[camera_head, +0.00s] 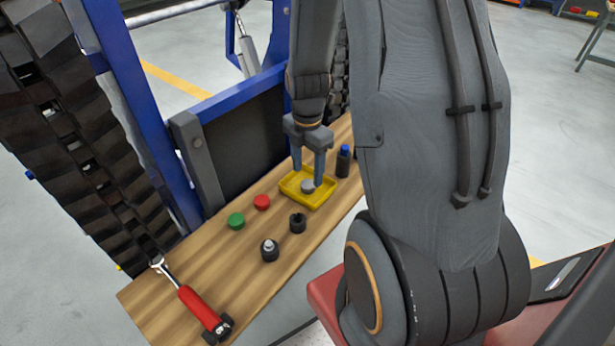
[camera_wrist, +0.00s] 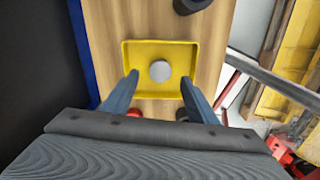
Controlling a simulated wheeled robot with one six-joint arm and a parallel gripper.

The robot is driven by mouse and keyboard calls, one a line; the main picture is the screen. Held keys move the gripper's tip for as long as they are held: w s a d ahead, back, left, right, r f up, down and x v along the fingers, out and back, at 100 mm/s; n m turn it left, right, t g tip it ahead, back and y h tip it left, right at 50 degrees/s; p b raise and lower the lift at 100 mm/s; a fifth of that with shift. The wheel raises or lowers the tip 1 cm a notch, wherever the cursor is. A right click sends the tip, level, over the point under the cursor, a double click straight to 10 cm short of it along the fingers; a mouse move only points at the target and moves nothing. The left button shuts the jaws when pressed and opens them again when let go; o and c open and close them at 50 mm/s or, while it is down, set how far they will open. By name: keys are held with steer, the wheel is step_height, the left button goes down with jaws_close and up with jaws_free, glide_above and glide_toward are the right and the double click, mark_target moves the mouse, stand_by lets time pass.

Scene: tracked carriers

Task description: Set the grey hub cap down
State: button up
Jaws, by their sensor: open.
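The grey hub cap (camera_head: 307,186) is a small round disc lying in the yellow tray (camera_head: 322,200) on the wooden bench. In the wrist view the hub cap (camera_wrist: 160,71) sits near the middle of the tray (camera_wrist: 133,50), apart from the walls. My gripper (camera_head: 307,178) is over the tray with its fingers pointing down. In the wrist view my gripper (camera_wrist: 161,80) is open, with one finger on each side of the hub cap and clear gaps between. Nothing is held.
On the bench (camera_head: 180,266) stand a red cap (camera_head: 262,202), a green cap (camera_head: 236,220), two dark round parts (camera_head: 297,222) (camera_head: 269,250) and a dark bottle with a blue top (camera_head: 344,161). Tracked carrier frames rise at left.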

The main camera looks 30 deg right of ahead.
mark_target(307, 184)
step_height(307, 184, up, 9)
steer(key=b, duration=0.2)
steer(key=s+a+m, duration=0.3)
steer(key=a+m, duration=0.3)
steer(key=m, duration=0.4)
steer(key=s+a+m+t, duration=0.1)
steer(key=s+a+m, duration=0.3)
steer(key=m, duration=0.6)
steer(key=a+r, duration=0.1)
steer(key=a, duration=0.1)
steer(key=shift+s+a, duration=0.25)
steer(key=shift+a, duration=0.1)
